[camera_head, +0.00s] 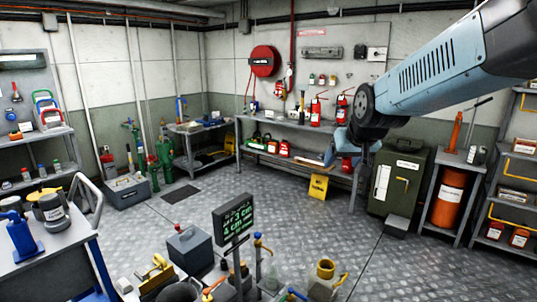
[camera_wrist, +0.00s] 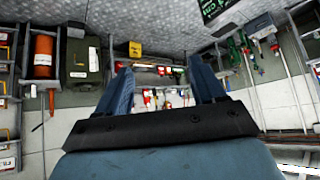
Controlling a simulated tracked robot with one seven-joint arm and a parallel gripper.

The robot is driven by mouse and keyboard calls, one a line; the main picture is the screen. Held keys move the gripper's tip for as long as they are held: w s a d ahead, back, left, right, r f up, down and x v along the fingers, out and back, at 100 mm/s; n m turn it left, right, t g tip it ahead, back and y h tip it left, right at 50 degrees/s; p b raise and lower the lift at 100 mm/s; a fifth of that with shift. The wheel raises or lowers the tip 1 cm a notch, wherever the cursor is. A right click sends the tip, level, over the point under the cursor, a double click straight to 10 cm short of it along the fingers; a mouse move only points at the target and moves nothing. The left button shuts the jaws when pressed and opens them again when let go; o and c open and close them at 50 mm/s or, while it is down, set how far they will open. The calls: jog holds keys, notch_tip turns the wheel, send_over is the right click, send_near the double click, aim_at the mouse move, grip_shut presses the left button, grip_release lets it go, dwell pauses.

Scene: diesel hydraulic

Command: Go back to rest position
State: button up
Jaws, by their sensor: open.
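My gripper (camera_wrist: 160,90) shows in the wrist view with its two blue fingers spread apart and nothing between them. In the head view my arm reaches in from the upper right, and my gripper (camera_head: 345,158) hangs in front of the back workbench, left of the green cabinet. Its fingertips are small and partly lost against the bench there. The wrist view looks toward the back wall and bench with the picture upside down.
A green cabinet (camera_head: 397,185) and an orange cylinder (camera_head: 448,200) stand at right. A yellow sign (camera_head: 318,187) stands by the back bench. A display (camera_head: 233,217) rises among clutter at front. A blue-edged table (camera_head: 45,250) is at left. The middle floor is clear.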

jog(key=s+d+g, duration=0.1)
jog(key=s+d, duration=0.1)
jog(key=s, duration=0.8)
jog(key=s+d+g+h, duration=0.1)
jog(key=s+d, duration=0.1)
jog(key=s, duration=0.9)
jog(key=shift+d+f+m, duration=0.35)
jog(key=shift+f+m, duration=0.05)
jog(key=shift+c, duration=0.2)
